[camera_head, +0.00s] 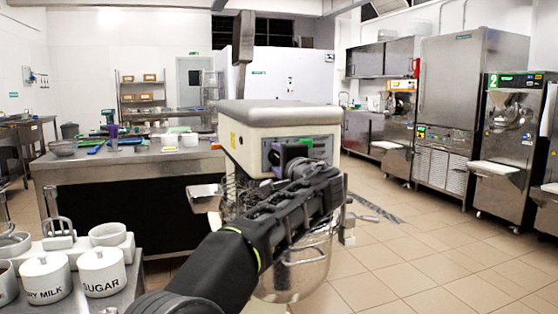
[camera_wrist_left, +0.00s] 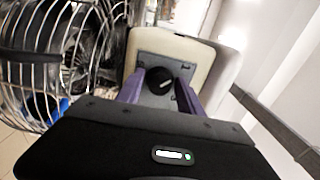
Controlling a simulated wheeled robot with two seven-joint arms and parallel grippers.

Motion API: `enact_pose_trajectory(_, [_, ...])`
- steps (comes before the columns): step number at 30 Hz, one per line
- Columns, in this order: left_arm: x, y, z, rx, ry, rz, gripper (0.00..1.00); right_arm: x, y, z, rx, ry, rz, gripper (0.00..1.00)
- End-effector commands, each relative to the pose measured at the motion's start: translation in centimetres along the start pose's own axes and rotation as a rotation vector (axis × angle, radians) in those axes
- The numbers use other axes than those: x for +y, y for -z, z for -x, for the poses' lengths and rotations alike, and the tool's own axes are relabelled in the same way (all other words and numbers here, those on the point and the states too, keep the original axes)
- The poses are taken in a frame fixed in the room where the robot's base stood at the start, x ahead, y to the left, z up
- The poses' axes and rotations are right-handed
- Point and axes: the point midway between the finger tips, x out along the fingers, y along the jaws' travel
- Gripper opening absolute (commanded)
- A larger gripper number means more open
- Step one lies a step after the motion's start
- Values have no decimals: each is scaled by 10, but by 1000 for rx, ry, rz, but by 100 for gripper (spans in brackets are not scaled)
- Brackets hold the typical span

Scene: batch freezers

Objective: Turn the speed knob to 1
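The mixer (camera_head: 280,116) has a cream head with a grey top and stands in the middle of the head view. In the left wrist view, its speed knob (camera_wrist_left: 158,80) is a round black dial with a light mark, on a dark panel (camera_wrist_left: 165,65). In the left wrist view my left gripper (camera_wrist_left: 160,92) is open, with a purple finger on each side of the knob and visible gaps. Contact with the knob is not visible. My right gripper is in neither view.
The mixer's wire guard (camera_wrist_left: 82,60) is close at the left of the wrist view. A steel bowl (camera_head: 300,272) hangs below the head. White canisters (camera_head: 102,272) stand at the lower left. The tiled floor (camera_head: 410,258) at right is clear.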

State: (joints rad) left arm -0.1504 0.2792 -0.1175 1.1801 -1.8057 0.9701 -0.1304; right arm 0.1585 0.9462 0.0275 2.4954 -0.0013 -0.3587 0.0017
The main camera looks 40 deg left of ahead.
Motion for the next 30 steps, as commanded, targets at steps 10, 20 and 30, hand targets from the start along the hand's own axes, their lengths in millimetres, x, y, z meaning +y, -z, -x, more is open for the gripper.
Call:
enact_pose_trajectory(10, [0,0,0,1,1,-2,53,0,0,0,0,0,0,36])
enact_pose_trajectory(20, [0,1,34,5,1,1,53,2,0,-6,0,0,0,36])
enact_pose_trajectory(30, [0,0,77,1,1,-1,53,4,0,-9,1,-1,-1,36])
